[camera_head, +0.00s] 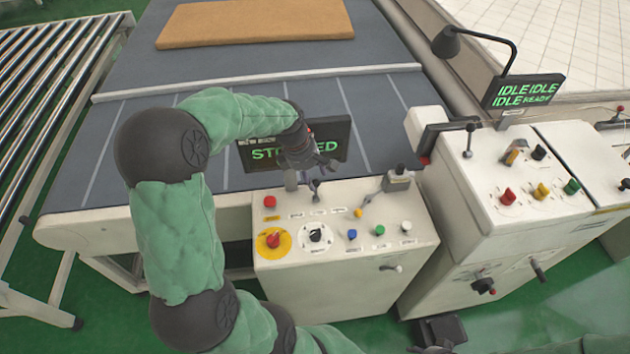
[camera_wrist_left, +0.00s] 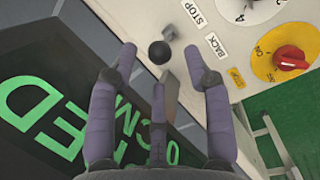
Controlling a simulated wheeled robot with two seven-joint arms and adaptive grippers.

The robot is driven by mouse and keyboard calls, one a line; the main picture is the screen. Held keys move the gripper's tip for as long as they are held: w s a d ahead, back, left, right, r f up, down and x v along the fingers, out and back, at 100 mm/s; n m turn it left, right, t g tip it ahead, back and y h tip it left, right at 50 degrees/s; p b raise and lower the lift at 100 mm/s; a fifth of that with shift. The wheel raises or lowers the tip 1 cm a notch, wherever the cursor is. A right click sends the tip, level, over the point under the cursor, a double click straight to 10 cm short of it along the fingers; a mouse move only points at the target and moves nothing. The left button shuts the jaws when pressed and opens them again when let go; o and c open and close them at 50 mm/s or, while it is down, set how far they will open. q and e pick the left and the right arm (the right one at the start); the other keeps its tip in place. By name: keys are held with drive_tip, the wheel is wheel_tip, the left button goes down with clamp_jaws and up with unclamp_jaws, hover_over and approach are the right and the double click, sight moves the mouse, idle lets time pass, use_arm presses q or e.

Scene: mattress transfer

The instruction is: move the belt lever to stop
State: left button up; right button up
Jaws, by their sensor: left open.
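The belt lever (camera_head: 316,187) stands at the back left of the white control console (camera_head: 335,285). In the left wrist view its round black knob (camera_wrist_left: 160,52) shows beside labels reading STOP and BACK. My left gripper (camera_head: 321,170) reaches over the console from behind the lever. In the left wrist view the left gripper (camera_wrist_left: 158,58) is open, with a fingertip on either side of the knob and no clear contact. The gripper partly hides the lever and the green-lettered display (camera_head: 262,153), whose visible letters fit STOPPED.
A brown mattress (camera_head: 255,22) lies on the grey belt (camera_head: 135,155). Another console (camera_head: 490,200) stands right.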

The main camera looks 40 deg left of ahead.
use_arm(q)
drive_tip(key=d+v, duration=0.1)
drive_tip(key=v, duration=0.6)
drive_tip(key=shift+a+r, duration=0.2)
drive_tip(key=shift+a, duration=0.35)
drive_tip(key=shift+r, duration=0.1)
